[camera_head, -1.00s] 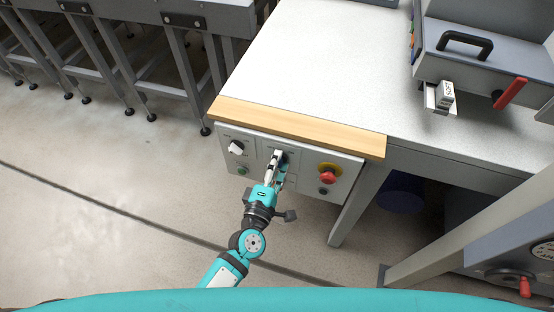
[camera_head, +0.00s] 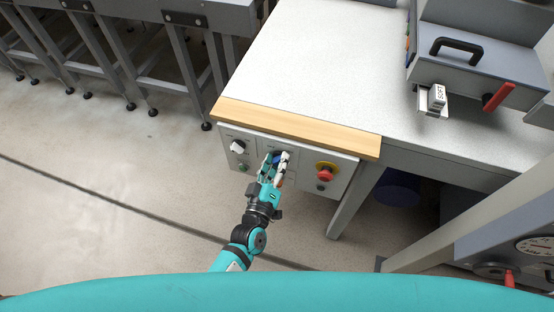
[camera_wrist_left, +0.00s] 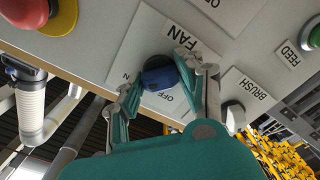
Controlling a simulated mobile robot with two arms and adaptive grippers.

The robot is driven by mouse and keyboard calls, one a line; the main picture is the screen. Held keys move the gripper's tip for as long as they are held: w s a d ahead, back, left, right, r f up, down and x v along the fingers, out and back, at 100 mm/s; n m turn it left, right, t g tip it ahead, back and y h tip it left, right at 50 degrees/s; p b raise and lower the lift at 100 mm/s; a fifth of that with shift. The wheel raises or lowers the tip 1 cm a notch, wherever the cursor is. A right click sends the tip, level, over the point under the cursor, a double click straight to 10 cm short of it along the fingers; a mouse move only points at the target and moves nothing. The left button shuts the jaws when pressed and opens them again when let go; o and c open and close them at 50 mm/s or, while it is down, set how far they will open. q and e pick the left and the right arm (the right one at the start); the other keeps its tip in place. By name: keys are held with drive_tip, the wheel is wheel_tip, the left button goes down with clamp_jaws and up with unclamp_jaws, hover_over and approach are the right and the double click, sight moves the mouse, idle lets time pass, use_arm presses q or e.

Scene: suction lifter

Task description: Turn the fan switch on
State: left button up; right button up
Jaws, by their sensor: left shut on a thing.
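The fan switch (camera_wrist_left: 160,76) is a dark blue rotary knob on a white plate labelled FAN, with OFF lettering beside it. In the head view the knob (camera_head: 278,158) shows between the fingers on the front of the grey control panel (camera_head: 255,147). My left gripper (camera_head: 275,158) reaches up to the panel from below. In the left wrist view its fingers (camera_wrist_left: 168,88) stand on both sides of the knob and are shut on it. The knob's pointer direction is hard to tell. My right gripper is not in view.
A white knob (camera_head: 237,147) and a green button (camera_head: 243,167) sit left of the fan switch. A red emergency button (camera_head: 325,173) on yellow and a dark button (camera_head: 321,187) sit right. A wooden edge (camera_head: 295,130) overhangs the panel. Open floor lies in front.

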use_arm(q)
drive_tip(key=shift+s+f+m, duration=0.1)
drive_tip(key=shift+f+m, duration=0.05)
drive_tip(key=shift+m, duration=0.25)
drive_tip(key=o, duration=1.1)
drive_tip(key=shift+o, duration=0.2)
drive_tip(key=v, duration=1.2)
